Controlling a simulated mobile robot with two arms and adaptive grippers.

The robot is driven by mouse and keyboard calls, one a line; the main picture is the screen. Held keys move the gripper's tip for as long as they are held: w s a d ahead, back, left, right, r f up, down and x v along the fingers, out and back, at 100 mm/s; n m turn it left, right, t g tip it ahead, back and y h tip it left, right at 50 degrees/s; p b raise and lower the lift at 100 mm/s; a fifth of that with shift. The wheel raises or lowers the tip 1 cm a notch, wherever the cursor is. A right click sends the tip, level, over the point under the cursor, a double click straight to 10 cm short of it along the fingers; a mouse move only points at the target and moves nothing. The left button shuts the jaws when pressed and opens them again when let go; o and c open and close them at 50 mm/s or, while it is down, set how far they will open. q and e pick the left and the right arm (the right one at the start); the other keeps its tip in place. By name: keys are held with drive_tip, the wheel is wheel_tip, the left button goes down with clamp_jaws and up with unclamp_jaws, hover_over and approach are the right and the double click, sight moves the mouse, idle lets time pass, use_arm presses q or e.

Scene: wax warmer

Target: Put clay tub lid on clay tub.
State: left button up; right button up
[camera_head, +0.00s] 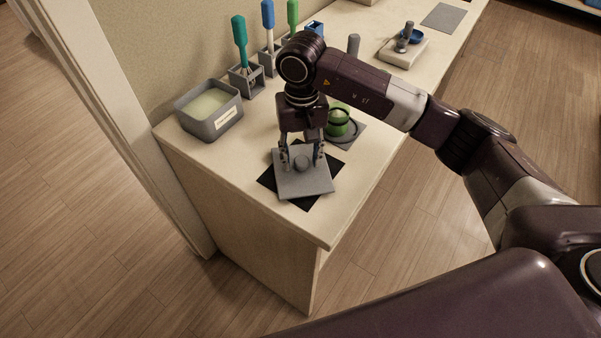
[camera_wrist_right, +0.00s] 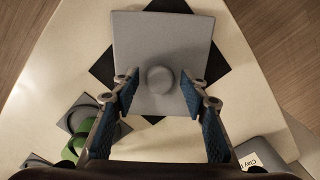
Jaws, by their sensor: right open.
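The clay tub lid (camera_head: 309,185) is a flat grey square plate with a round knob, lying on a black mat (camera_head: 268,181) near the counter's front end. It also fills the upper middle of the right wrist view (camera_wrist_right: 160,35). My right gripper (camera_head: 302,165) points down over the lid. Its fingers are open on either side of the knob, with gaps to it in the wrist view (camera_wrist_right: 160,88). The clay tub (camera_head: 212,124) is an open grey box with pale contents and a white label, behind and left of the lid. My left gripper is out of view.
A green cup (camera_head: 337,122) stands on a grey coaster (camera_head: 354,136) just right of the gripper. Holders with teal, blue and green-handled tools (camera_head: 240,32) line the wall behind the tub. Bare counter lies between lid and tub.

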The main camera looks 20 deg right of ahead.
idle(0.7)
drive_tip(key=shift+b, duration=0.4)
drive_tip(key=shift+b, duration=0.4)
clamp_jaws()
idle(0.4)
